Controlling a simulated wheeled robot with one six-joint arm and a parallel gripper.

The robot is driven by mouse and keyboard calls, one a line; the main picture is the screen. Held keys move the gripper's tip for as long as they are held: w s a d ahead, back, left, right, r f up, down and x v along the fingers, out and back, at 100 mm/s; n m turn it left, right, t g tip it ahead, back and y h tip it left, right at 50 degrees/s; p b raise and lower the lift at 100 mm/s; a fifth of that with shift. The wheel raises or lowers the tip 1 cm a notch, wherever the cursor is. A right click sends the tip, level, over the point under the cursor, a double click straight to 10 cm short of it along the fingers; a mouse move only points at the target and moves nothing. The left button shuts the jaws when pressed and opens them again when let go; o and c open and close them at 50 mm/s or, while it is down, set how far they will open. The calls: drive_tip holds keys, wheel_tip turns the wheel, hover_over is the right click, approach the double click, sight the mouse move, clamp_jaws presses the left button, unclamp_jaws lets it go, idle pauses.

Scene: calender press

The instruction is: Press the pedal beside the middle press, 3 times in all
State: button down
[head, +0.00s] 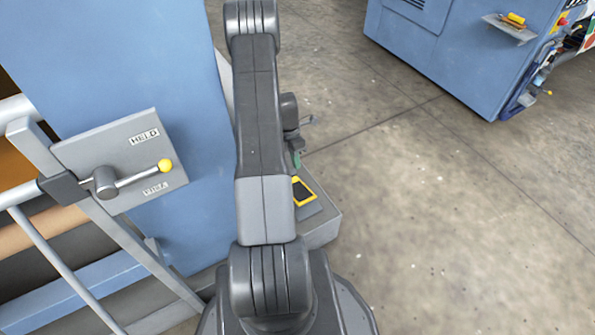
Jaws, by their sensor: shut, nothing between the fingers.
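The pedal (304,190) is a dark plate with a yellow border. It sits on a low grey plinth (322,222) at the foot of a blue press housing (190,215), and my arm covers its left part. My gripper (296,158) shows only in part to the right of my arm, as a small dark end with a green piece. It is shut and empty, just above the pedal in the picture. I cannot tell whether it touches the pedal.
At the left, a grey plate marked HELD carries a lever (135,178) with a yellow knob, beside grey rails (60,255). Another blue machine (455,50) with a small shelf (510,28) stands at the upper right. The concrete floor (450,220) on the right is clear.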

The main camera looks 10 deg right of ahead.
sight(303, 196)
drive_tip(key=b+x, duration=0.3)
drive_tip(key=x, duration=0.9)
drive_tip(key=shift+s+f, duration=0.1)
drive_tip(key=shift+f, duration=0.15)
drive_tip(key=b+x, duration=0.2)
drive_tip(key=x, duration=0.1)
drive_tip(key=shift+s+d+f, duration=0.1)
drive_tip(key=shift+s+f, duration=0.3)
drive_tip(key=shift+s, duration=0.15)
drive_tip(key=s+p+v, duration=0.1)
drive_tip(key=p+v, duration=0.1)
drive_tip(key=v, duration=0.5)
drive_tip(key=s+d+r+p+v, duration=0.1)
drive_tip(key=p+v, duration=0.2)
drive_tip(key=v, duration=0.4)
drive_tip(key=shift+s, duration=0.25)
drive_tip(key=shift+d+r, duration=0.1)
idle(1.3)
